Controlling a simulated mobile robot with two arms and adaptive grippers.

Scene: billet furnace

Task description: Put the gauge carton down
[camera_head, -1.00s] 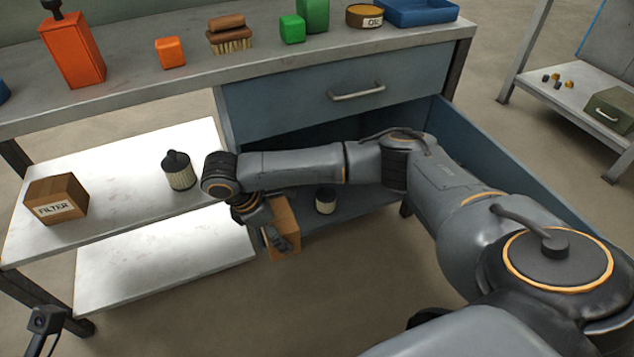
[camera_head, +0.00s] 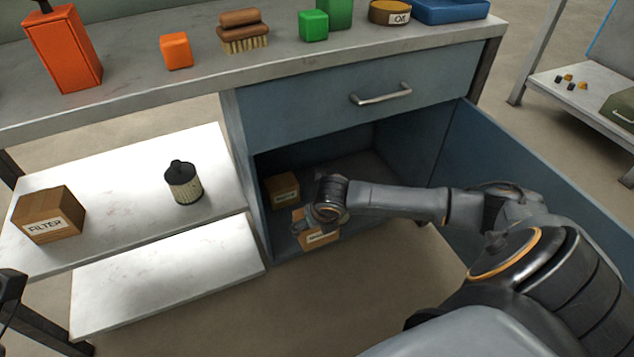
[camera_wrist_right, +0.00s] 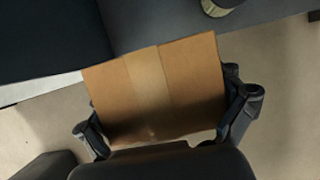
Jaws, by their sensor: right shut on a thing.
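A brown carton (camera_head: 318,239), taken to be the gauge carton, is in my right gripper (camera_head: 308,226) at the front edge of the open cabinet's floor. Its label is too small to read. The right wrist view shows the carton (camera_wrist_right: 158,88) from above, with a finger of my right gripper (camera_wrist_right: 168,122) on each side. Whether it touches the cabinet floor (camera_head: 350,170) cannot be told. A dark part at the left edge of the head view looks like my left gripper (camera_head: 10,288); its fingers are not clear.
Another carton (camera_head: 283,190) stands inside the cabinet, left of my right gripper. The open cabinet door (camera_head: 510,180) is at the right. A FILTER carton (camera_head: 48,215) and a filter cartridge (camera_head: 184,183) stand on the left shelf (camera_head: 125,200). A pale round object (camera_wrist_right: 218,5) shows in the wrist view.

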